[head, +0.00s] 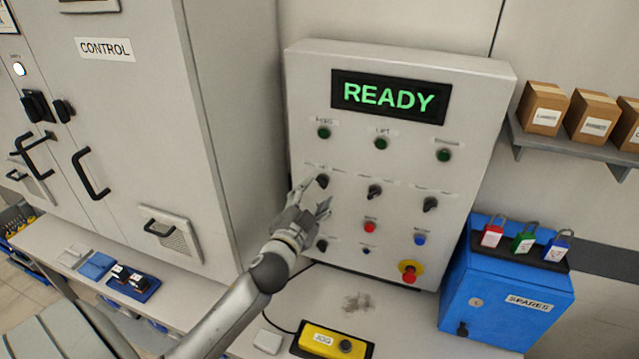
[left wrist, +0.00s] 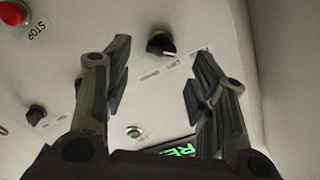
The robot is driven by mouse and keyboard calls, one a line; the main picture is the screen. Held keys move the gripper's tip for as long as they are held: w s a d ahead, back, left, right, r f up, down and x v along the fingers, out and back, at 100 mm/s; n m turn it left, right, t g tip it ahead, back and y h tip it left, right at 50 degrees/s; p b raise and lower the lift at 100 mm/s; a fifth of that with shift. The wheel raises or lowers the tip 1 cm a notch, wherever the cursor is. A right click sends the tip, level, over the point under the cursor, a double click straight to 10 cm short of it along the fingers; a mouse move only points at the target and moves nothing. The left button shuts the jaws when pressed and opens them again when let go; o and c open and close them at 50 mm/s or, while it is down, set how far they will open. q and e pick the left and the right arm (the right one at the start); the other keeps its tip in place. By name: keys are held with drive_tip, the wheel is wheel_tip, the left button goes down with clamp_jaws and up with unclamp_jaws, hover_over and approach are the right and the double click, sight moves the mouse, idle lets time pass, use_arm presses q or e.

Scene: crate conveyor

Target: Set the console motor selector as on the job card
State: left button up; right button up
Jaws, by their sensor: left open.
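The console (head: 470,90) is a light grey sloped panel with a green READY display (head: 390,97). A row of three black selectors crosses its middle: a left one (head: 322,181), a middle one (head: 375,191) and a right one (head: 430,204). Their labels are too small to read, so I cannot tell which is the motor selector. My left gripper (head: 313,200) is open and empty just in front of the left selector. In the left wrist view that selector (left wrist: 160,43) shows between and beyond the fingertips, with no visible contact. The job card cannot be made out. My right gripper is out of view.
Below the selectors are a red button (head: 369,226), a blue button (head: 420,239) and a red emergency stop (head: 409,270). A tall grey cabinet (head: 225,120) stands close at left. A blue box (head: 500,300) with padlocks is at right. A yellow jog pendant (head: 318,338) lies on the bench.

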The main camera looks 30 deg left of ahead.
sight(321, 185)
use_arm(q)
drive_tip(key=x, duration=0.3)
drive_tip(key=shift+w+a+p, duration=0.1)
drive_tip(key=shift+p, duration=0.2)
drive_tip(key=shift+w, duration=0.4)
drive_tip(key=shift+c, duration=0.5)
drive_tip(key=c, duration=0.9)
